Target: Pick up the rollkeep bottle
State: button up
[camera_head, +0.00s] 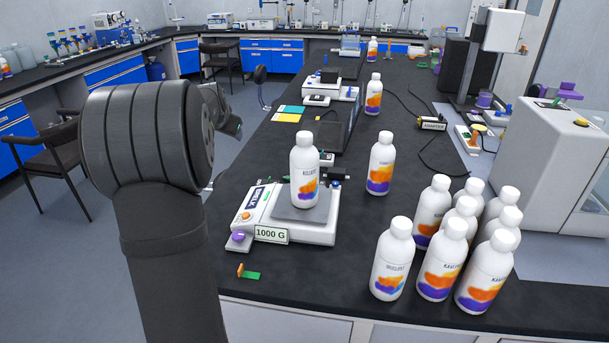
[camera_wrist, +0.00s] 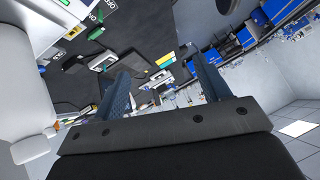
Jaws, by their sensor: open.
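Several white bottles with orange and purple labels stand upright on the black bench. One bottle (camera_head: 305,172) stands on the scale's plate. Another (camera_head: 381,164) stands alone to the right of the scale, and a third (camera_head: 392,262) is at the front left of a close group (camera_head: 441,262). The label names are too small to read surely, so I cannot tell which is the rollkeep bottle. My gripper is left of the scale in the head view, mostly hidden by my arm. In the wrist view my gripper (camera_wrist: 167,85) is open and empty; a large white rounded shape (camera_wrist: 22,95) is at the left.
The scale (camera_head: 262,218) has a 1000 G sign (camera_head: 271,234). A dark screen (camera_head: 338,124) and a second scale (camera_head: 326,88) are behind it. More bottles (camera_head: 373,95) stand farther back. A white machine (camera_head: 545,150) is at right.

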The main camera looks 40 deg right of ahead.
jog(key=s+d+r+m+g, duration=0.4)
jog(key=s+d+r+g, duration=0.1)
jog(key=d+r, duration=0.2)
jog(key=m+g, duration=0.4)
jog(key=m, duration=0.2)
send_near(304, 134)
jog(key=x, duration=0.5)
jog(key=shift+a+f, duration=0.2)
jog(key=shift+d+x, duration=0.2)
jog(key=shift+x, duration=2.5)
jog(key=shift+r, duration=0.1)
grip_shut()
